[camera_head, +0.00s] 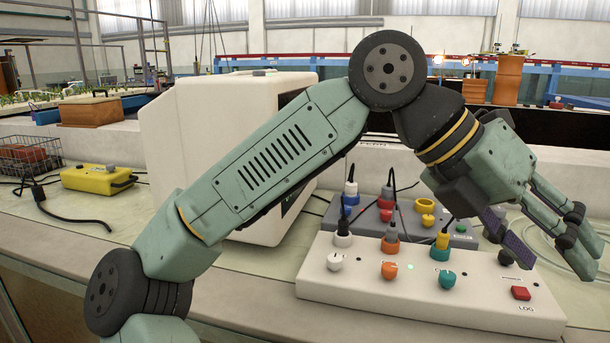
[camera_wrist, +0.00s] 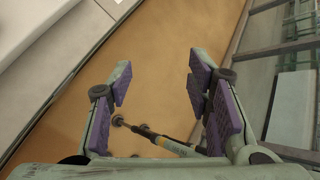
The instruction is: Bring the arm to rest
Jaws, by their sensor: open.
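My arm is bent over the bench, with its elbow raised and its forearm sloping down to the right. In the head view my gripper (camera_head: 545,240) hangs at the right, over or in front of the right end of a white control box (camera_head: 440,300). I cannot tell whether it touches the box. In the wrist view my gripper (camera_wrist: 160,90) has its purple-padded fingers wide apart. Nothing is between the pads; a brownish-orange surface shows beyond them.
The white box carries several coloured knobs and a red button (camera_head: 521,293). A grey panel (camera_head: 462,240) with plugs and cables stands behind it. A white cabinet (camera_head: 190,150) is behind my arm. A yellow case (camera_head: 97,180) and wire basket (camera_head: 28,155) stand left.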

